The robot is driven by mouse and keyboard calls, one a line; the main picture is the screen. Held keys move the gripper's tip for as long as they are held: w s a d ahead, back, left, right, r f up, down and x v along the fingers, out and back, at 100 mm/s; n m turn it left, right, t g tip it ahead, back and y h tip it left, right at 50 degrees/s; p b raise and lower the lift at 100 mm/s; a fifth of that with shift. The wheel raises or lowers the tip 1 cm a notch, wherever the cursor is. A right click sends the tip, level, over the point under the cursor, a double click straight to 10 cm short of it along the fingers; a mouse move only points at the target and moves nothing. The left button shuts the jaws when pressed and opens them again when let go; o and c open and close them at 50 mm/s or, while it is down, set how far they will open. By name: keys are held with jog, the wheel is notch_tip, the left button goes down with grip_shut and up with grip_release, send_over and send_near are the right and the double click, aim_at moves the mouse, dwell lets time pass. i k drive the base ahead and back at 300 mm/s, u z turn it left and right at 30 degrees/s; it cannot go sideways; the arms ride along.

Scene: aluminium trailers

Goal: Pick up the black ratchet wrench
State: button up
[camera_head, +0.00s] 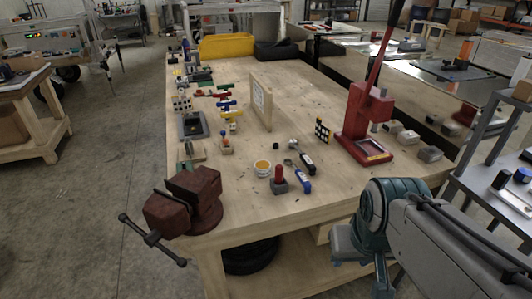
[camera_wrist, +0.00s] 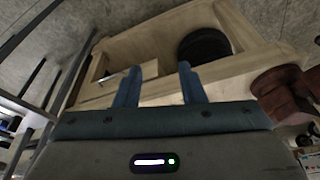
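What looks like the black ratchet wrench (camera_head: 308,162) lies on the wooden workbench (camera_head: 320,208), right of the middle of its near half. It has a dark handle, and a silvery ring-like part (camera_head: 290,164) lies at its left end; I cannot tell whether the two are joined. A blue-handled tool (camera_head: 303,181) lies just nearer to me. My gripper (camera_head: 362,277) hangs off the bench's near right edge, well apart from the wrench. In the wrist view my gripper (camera_wrist: 158,86) is open, with nothing between its blue fingers. The wrench is not seen there.
A red vise (camera_head: 185,203) is at the near left corner; a red press (camera_head: 365,128) stands at the right. A grey shelf rack (camera_head: 490,150) stands at the right.

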aim_at(293, 144)
jog(key=u, duration=0.05)
jog(key=i, duration=1)
